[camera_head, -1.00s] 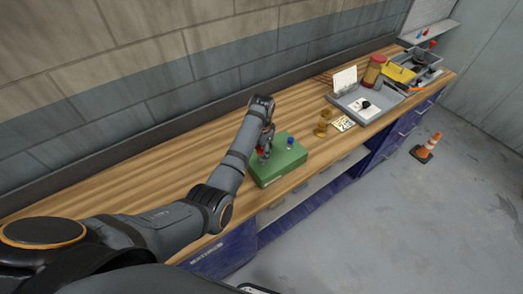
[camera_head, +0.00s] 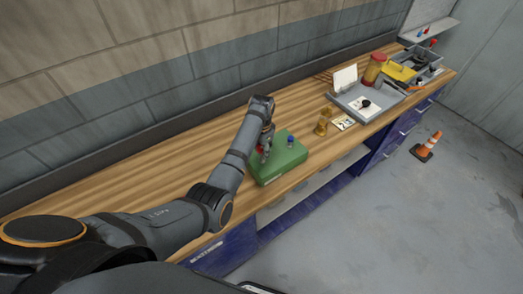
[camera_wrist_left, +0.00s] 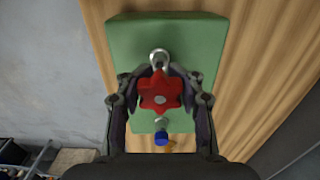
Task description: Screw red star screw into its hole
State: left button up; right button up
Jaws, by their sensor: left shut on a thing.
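The red star screw (camera_wrist_left: 160,92) sits between the fingers of my left gripper (camera_wrist_left: 160,98) in the left wrist view, and the gripper is shut on it. In the head view my left gripper (camera_head: 266,150) points down over the green block (camera_head: 285,166), and only a little red (camera_head: 260,150) shows there. The green block (camera_wrist_left: 120,40) lies beneath the screw in the wrist view. How deep the screw stands in its hole is hidden by its star head. A blue-topped screw (camera_head: 291,139) stands on the block; it also shows in the wrist view (camera_wrist_left: 161,138). My right gripper is not in view.
A metal ring (camera_wrist_left: 159,57) shows on the block. A grey tray (camera_head: 378,112) and a red-lidded jar (camera_head: 374,68) stand farther right. The wooden bench (camera_head: 130,185) is clear at left.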

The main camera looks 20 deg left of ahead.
aim_at(262, 148)
pick_arm(q)
jog(key=shift+f+b, duration=0.3)
jog(key=shift+f, duration=0.7)
jog(key=o, duration=1.3)
jog(key=shift+o, duration=0.2)
notch_tip(262, 148, up, 12)
jog(key=shift+r, duration=0.1)
jog(key=shift+c, duration=0.3)
